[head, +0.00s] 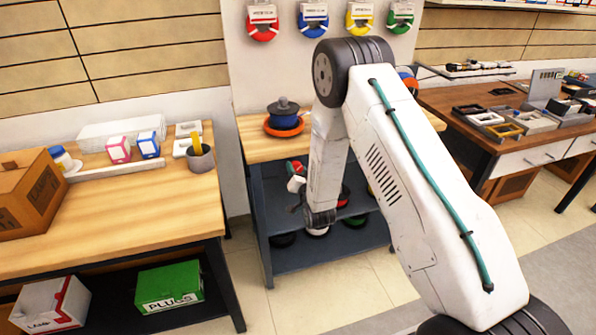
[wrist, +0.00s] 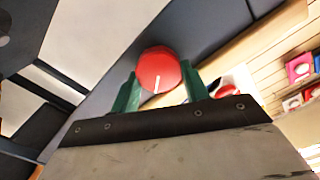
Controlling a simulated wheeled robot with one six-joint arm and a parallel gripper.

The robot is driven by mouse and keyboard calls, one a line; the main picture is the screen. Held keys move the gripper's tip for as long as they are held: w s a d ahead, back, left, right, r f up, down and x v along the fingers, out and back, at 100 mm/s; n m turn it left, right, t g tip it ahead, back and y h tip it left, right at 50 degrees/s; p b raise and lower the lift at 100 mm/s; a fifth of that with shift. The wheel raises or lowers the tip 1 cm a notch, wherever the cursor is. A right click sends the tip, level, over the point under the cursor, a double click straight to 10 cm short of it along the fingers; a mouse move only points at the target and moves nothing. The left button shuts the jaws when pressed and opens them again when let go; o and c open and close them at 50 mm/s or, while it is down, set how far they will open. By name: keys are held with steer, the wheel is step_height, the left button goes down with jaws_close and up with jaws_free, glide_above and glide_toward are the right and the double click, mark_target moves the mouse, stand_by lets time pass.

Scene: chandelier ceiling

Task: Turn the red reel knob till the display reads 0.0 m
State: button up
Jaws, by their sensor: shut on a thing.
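In the wrist view the red reel knob (wrist: 157,68) is a round red disc with a short white line pointing roughly down the picture. My gripper (wrist: 157,85) has green fingers, one on each side of the knob, shut on it. In the head view a small red part (head: 297,166) shows by the left front of the middle bench, just left of my forearm; the fingers there are too small to make out clearly. I cannot make out a display or a reading in either view.
The middle bench (head: 256,150) carries an orange and blue reel (head: 284,118), with dark shelves below. Coloured reels hang on the wall panel (head: 286,50). A left table (head: 120,210) holds boxes and a cup (head: 201,158). A desk stands right. Tiled floor lies between the tables.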

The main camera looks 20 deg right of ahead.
steer(key=shift+d+m, duration=0.1)
steer(key=shift+m, duration=0.6)
steer(key=o, duration=1)
steer(key=shift+s, duration=0.1)
steer(key=s, duration=0.7)
steer(key=shift+s, duration=0.3)
steer(key=shift+f, duration=0.1)
